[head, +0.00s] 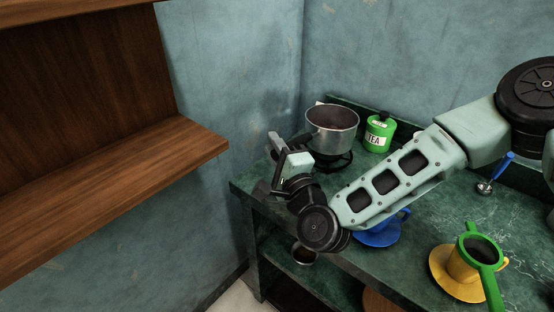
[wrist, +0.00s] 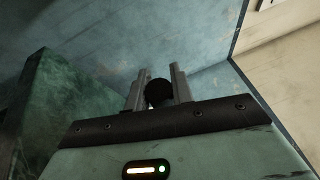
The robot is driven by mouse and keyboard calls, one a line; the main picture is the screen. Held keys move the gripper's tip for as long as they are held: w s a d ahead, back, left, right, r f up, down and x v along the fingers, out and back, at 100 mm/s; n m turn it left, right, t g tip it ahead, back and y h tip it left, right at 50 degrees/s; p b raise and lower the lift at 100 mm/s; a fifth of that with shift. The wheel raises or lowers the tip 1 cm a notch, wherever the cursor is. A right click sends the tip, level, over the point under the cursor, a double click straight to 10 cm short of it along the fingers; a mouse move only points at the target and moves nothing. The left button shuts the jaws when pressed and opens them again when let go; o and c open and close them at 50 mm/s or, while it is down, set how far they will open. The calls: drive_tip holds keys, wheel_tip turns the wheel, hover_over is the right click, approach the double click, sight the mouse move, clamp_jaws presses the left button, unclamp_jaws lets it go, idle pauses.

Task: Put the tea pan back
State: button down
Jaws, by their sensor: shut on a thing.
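The tea pan (head: 332,133) is a grey metal pot with dark contents, upright at the back left of the green counter. It is over a black burner grate (head: 338,163); I cannot tell whether it touches the grate. My gripper (head: 284,151) is left of the pan, at the counter's left end, shut on the pan's handle. In the wrist view, the black rounded handle end (wrist: 158,93) shows between the two fingers of my gripper (wrist: 158,82). The pan's body is not visible there. My gripper hides most of the handle in the head view.
A green TEA canister (head: 379,132) stands right of the pan. A blue cup on a saucer (head: 380,238) is partly behind my arm. A yellow cup (head: 462,266) with a green strainer (head: 480,250) is at front right. A wooden shelf (head: 130,165) projects at left.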

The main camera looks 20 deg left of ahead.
drive_tip(key=shift+f, duration=2)
drive_tip(key=c, duration=1.2)
unclamp_jaws()
